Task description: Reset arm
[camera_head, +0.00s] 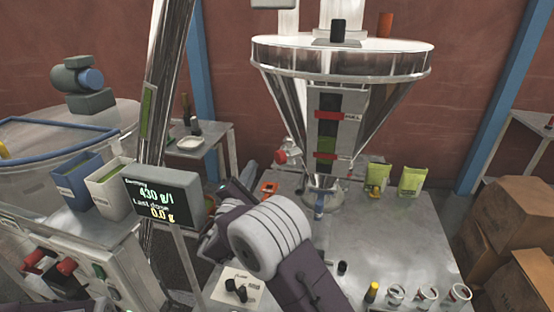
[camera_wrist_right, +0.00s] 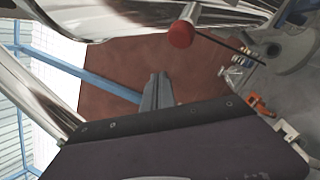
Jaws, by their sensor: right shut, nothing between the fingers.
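My right arm rises from the bottom middle of the head view, with its pale ribbed wrist over the metal table. My right gripper (camera_head: 238,190) is dark, partly hidden by the wrist, and points away beside the display screen (camera_head: 167,203). In the right wrist view its fingers (camera_wrist_right: 157,92) are together and empty, with red wall behind them. It appears apart from the filler's hopper (camera_head: 340,62) and from the red ball knob (camera_wrist_right: 181,34). My left gripper is not in view.
A slanted steel tube (camera_head: 165,80) stands left of the gripper. Cardboard boxes (camera_head: 512,220) stand at the right. The table's middle right is mostly clear.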

